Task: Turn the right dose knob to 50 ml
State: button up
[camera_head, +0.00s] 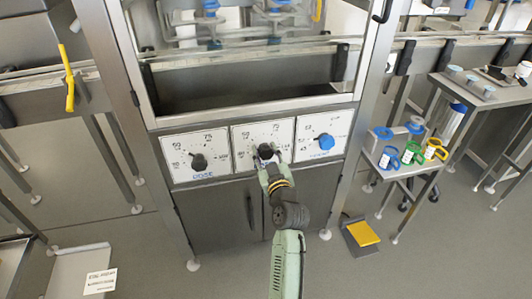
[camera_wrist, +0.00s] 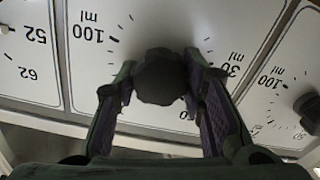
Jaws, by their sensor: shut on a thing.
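The dose knob (camera_wrist: 158,77) is black and lobed, on the middle white dial panel, the right one of two ml dials. In the head view the knob (camera_head: 265,151) is partly covered by my gripper (camera_head: 273,160). In the wrist view my gripper (camera_wrist: 161,84) has one finger on each side of the knob and is shut on it. Upside-down marks "100 ml" and "30 ml" show around it; the other numbers are partly hidden. I cannot tell which mark the knob points at.
The left panel has another black knob (camera_head: 198,162), also seen in the wrist view (camera_wrist: 308,112). The right panel has a blue knob (camera_head: 326,142). A side table (camera_head: 385,172) with coloured-handled cups stands right. A yellow pedal (camera_head: 362,233) is on the floor.

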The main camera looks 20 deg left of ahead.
jog(key=m+p, duration=0.1)
jog(key=m, duration=0.4)
jog(key=shift+d+m, duration=0.1)
jog(key=shift+m, duration=0.3)
jog(key=m+p, duration=0.2)
jog(key=m, duration=0.3)
jog(key=shift+w+m, duration=0.1)
jog(key=shift+m, duration=0.3)
jog(key=o, duration=1.2)
jog(key=shift+d, duration=0.1)
jog(key=v, duration=1.2)
